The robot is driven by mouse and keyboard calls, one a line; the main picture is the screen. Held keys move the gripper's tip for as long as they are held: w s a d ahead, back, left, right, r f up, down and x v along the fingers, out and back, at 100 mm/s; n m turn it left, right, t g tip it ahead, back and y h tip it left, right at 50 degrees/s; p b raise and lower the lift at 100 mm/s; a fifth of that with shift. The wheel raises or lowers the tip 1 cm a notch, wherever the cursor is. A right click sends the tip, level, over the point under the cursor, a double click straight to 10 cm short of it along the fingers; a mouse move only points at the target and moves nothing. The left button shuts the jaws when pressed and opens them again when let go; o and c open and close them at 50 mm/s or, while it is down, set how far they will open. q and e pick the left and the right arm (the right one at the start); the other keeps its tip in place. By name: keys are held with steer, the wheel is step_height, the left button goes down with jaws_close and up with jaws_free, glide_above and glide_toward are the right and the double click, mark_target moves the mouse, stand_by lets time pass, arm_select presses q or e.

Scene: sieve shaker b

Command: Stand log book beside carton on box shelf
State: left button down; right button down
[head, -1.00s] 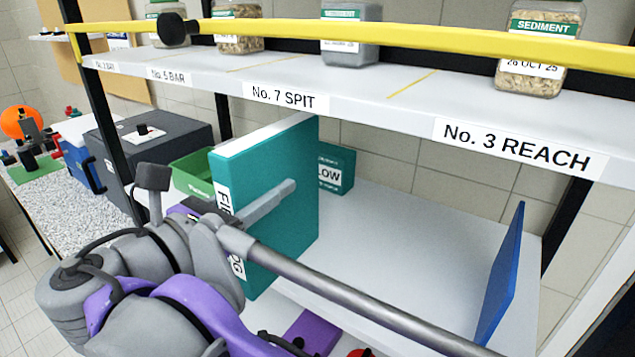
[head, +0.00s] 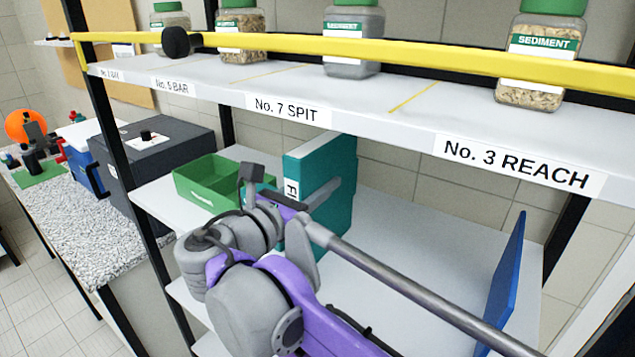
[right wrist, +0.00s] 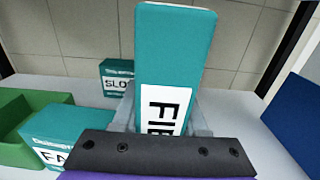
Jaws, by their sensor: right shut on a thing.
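My right gripper (head: 325,195) is shut on the teal log book (head: 328,170), one finger on each side. The book is upright, its white spine label facing me. In the right wrist view the log book (right wrist: 175,55) stands tall between the fingers (right wrist: 163,105). A teal carton marked "SLO…" (right wrist: 117,77) is behind it to the left; a teal carton marked "FA…" (right wrist: 58,138) is nearer, at left. The book is over the lower shelf (head: 415,220); I cannot tell whether its bottom touches. My left gripper is not in view.
A green bin (head: 208,187) is left of the book. A blue upright panel (head: 508,270) stands at the shelf's right, with clear shelf between. The upper shelf (head: 390,120) with jars and a yellow bar (head: 400,58) lies above the book.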

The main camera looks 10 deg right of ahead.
steer(key=c, duration=0.9)
jaws_free()
steer(key=shift+f, duration=0.15)
steer(key=o, duration=0.5)
steer(key=shift+c, duration=0.2)
steer(key=shift+r, duration=0.2)
steer(key=b+v, duration=0.1)
steer(key=v, duration=1.1)
